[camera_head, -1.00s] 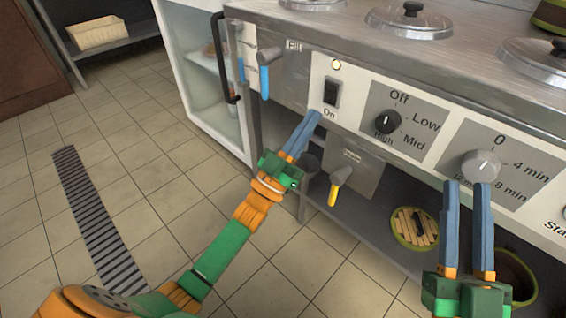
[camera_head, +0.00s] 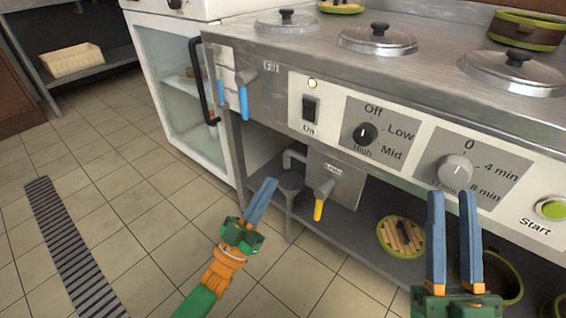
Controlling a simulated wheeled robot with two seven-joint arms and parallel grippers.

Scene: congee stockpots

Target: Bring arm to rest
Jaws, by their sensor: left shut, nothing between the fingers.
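My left gripper (camera_head: 264,194) is shut and empty, with blue fingers pressed together. It is low in front of the cooker, over the tiled floor, apart from the panel. My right gripper (camera_head: 453,197) is at the lower right with its two blue fingers parallel and a gap between them. Nothing shows between them. Behind its fingertips is the panel with the timer knob (camera_head: 455,171). The power switch (camera_head: 311,109) and the heat knob (camera_head: 365,134) are on the panel between the two grippers.
Lidded pots (camera_head: 377,38) sit in the steel top. A blue fill lever (camera_head: 244,100) and a yellow-tipped drain lever (camera_head: 321,207) stick out in front. A round green-rimmed item (camera_head: 400,237) lies on the lower shelf. A glass-door cabinet (camera_head: 187,105) stands left.

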